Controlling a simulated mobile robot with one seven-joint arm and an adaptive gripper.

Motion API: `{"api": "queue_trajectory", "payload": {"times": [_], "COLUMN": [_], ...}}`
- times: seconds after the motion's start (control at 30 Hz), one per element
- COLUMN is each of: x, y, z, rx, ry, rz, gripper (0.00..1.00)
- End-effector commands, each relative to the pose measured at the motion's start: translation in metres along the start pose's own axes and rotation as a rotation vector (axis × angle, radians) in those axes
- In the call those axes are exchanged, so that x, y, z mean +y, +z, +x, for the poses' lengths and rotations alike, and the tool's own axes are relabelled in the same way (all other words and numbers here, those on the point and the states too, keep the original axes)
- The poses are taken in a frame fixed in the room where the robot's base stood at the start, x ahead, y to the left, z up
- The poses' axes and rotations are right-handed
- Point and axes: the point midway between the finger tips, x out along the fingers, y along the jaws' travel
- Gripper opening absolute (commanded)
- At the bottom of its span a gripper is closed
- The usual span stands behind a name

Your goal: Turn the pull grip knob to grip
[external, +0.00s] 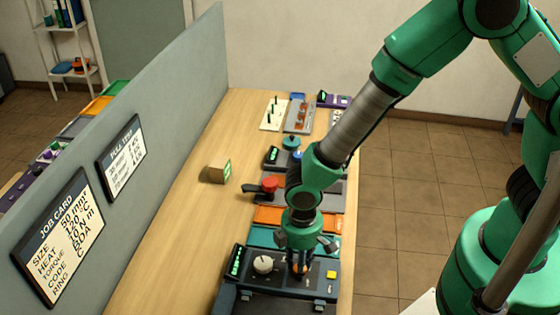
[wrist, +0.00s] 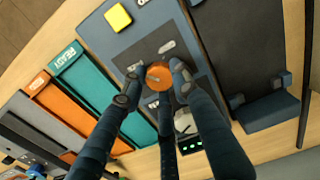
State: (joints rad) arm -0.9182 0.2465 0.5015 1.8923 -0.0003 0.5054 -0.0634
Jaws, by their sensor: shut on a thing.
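A dark control panel (external: 318,262) lies at the near end of the bench. On it is a small orange knob (wrist: 159,76), mostly covered by my fingers in the external view. My gripper (wrist: 155,86) is over the panel, pointing down, with its dark fingers closed around the orange knob. The gripper (external: 300,268) also shows in the external view. A white round dial (external: 263,263) sits to the left of it and a yellow square button (external: 331,274) to the right. The labels beside the knob are too small to read, so its setting cannot be told.
A green-lit display (external: 236,262) is at the panel's left edge. Teal (external: 265,237) and orange (external: 270,217) trays lie behind the panel. A red-topped device (external: 269,186) and a small box (external: 219,171) stand farther back. A grey partition (external: 190,75) borders the bench's left side.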

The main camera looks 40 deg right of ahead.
Motion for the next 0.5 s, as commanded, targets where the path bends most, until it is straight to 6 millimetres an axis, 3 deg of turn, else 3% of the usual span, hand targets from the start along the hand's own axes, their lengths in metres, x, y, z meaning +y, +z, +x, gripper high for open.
{"api": "queue_trajectory", "payload": {"times": [0.5], "x": [0.0014], "y": [-0.008], "z": [-0.0055], "rx": [0.017], "ry": [-0.003], "rz": [0.384], "gripper": [0.03]}}
